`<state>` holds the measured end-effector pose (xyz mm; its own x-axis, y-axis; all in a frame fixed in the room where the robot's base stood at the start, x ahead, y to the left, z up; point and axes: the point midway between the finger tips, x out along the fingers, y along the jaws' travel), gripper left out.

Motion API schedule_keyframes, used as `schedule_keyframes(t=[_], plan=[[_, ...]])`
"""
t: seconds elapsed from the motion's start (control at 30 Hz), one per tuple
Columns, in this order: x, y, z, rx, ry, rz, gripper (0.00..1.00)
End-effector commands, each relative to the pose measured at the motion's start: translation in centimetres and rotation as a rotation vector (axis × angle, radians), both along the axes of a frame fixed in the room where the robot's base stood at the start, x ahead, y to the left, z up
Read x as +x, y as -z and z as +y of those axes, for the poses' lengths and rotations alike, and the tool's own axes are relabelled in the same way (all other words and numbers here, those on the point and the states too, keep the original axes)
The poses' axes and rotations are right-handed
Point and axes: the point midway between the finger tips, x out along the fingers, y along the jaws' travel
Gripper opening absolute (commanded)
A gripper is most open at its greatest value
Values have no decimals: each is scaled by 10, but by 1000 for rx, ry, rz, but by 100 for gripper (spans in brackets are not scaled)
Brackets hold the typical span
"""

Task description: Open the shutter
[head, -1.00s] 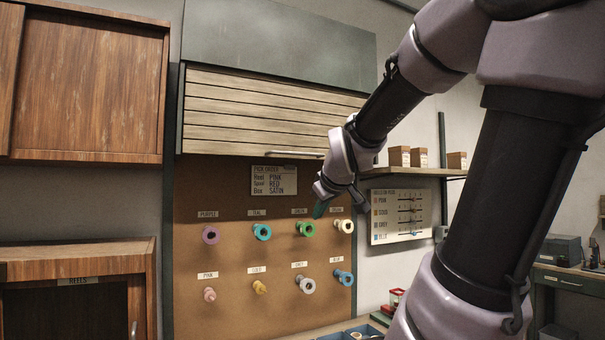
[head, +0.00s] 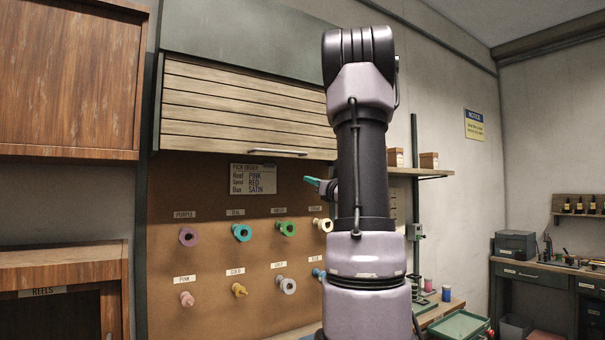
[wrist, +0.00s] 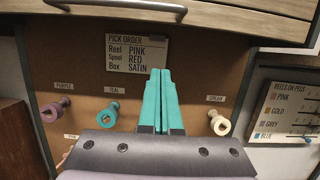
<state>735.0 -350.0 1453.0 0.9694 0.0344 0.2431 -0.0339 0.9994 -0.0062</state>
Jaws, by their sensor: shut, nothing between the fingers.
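In the wrist view the handle (wrist: 125,8) crosses the top of the picture. My gripper (head: 318,184) shows at the left of my arm in the head view, below and right of the handle. In the wrist view its teal fingers (wrist: 160,100) are together and empty, pointing toward the board below the handle and apart from it.
Colored reels, such as a purple one (head: 188,237), sit on pegs under labels. A pick-order card (head: 253,178) hangs above them. A wooden cabinet (head: 70,80) is at left, a shelf with boxes (head: 428,160) at right, and a desk (head: 540,275) further right.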

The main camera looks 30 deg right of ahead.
Motion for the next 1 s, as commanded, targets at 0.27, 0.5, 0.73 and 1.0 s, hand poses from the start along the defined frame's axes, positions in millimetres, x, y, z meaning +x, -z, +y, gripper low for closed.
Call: schedule_keyframes(t=[0.27,0.5,0.73,1.0], plan=[[53,-13,3,3,-3,0,0],[88,-35,4,2,0,-4,0],[88,-58,4,5,0,0,0],[87,-62,4,6,0,0,0]])
